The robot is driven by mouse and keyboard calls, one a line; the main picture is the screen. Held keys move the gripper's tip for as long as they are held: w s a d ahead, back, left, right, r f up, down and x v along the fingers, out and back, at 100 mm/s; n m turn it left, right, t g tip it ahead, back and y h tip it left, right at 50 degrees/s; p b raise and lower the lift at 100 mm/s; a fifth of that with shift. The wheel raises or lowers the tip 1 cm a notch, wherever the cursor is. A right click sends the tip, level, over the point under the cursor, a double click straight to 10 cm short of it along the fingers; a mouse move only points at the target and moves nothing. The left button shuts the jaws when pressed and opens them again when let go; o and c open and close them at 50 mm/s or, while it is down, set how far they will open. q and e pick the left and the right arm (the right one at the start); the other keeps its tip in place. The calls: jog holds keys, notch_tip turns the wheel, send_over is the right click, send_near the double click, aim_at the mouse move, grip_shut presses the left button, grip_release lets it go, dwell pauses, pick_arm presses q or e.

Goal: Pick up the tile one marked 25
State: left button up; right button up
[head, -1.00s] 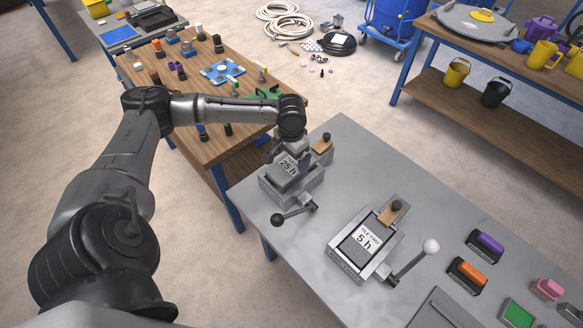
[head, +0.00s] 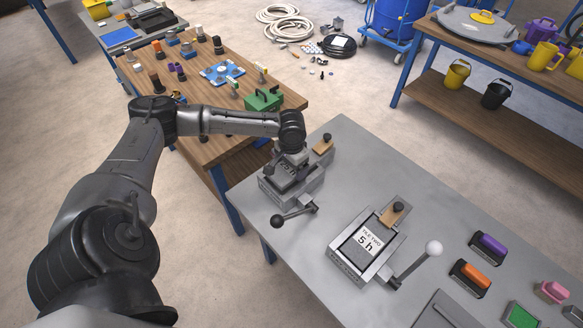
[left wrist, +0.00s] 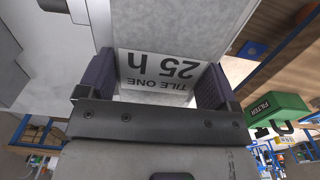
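Tile one, a grey block with a white label reading "25 h", sits in a grey metal holder (head: 268,190) at the near left of the grey bench. Its label (left wrist: 160,70) is upside down in the left wrist view. My left gripper (left wrist: 157,85) is down at the tile, with a dark purple pad on each side of the label. Whether both pads press on the tile cannot be told. In the head view my left gripper (head: 288,160) covers part of the label. My right gripper is not in view.
A second holder with tile two (head: 368,241), marked "5 h", and a white-knobbed lever stands to the right. A black-knobbed lever (head: 292,215) sticks out from the first holder. Orange (head: 474,274) and purple handles lie farther right. A green filter box (head: 262,98) stands on the wooden table.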

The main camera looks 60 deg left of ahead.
pick_arm(q)
jog(key=c, duration=0.6)
jog(key=shift+r, duration=0.1)
